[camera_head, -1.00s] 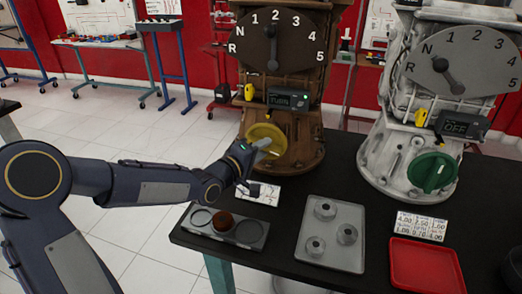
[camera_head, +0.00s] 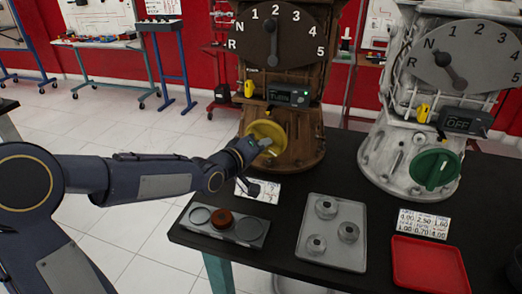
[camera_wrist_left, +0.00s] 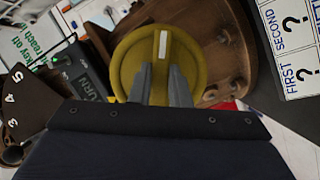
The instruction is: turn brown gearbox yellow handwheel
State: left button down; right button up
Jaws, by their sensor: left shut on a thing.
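The brown gearbox (camera_head: 305,98) stands on the black table, with a dial marked R, N and 1 to 5 on top. Its pointer (camera_head: 274,48) hangs near the dial's middle. The yellow handwheel (camera_head: 268,133) is on the gearbox's lower front; it also shows in the left wrist view (camera_wrist_left: 193,60) with a white mark on its raised grip bar. My left gripper (camera_head: 264,143) reaches it from the left. In the left wrist view its two fingers (camera_wrist_left: 160,80) are shut on the handwheel's bar, one on each side. My right gripper is not in view.
A white gearbox (camera_head: 400,145) with a green handwheel (camera_head: 430,169) stands to the right. A grey tray (camera_head: 326,262) with metal gears, a red tray (camera_head: 430,262) and a holder with round wells (camera_head: 199,228) lie in front. Printed cards lie between.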

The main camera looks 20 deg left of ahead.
pick_arm(q)
jog(key=shift+d+m+g+y+p, duration=0.15)
jog(key=shift+m+y+p, duration=1.15)
jog(key=shift+m+p, duration=0.95)
jog(key=shift+a+m+g+y+p, duration=0.1)
jog(key=shift+m+y+p, duration=1.35)
jog(key=shift+p, duration=1.35)
jog(key=shift+d+m+g+y+p, duration=0.15)
jog(key=shift+m+y+p, duration=1)
jog(key=shift+m+p, duration=1.2)
jog(key=shift+a, duration=0.1)
jog(key=c, duration=1.4)
grip_release()
jog(key=shift+o, duration=0.2)
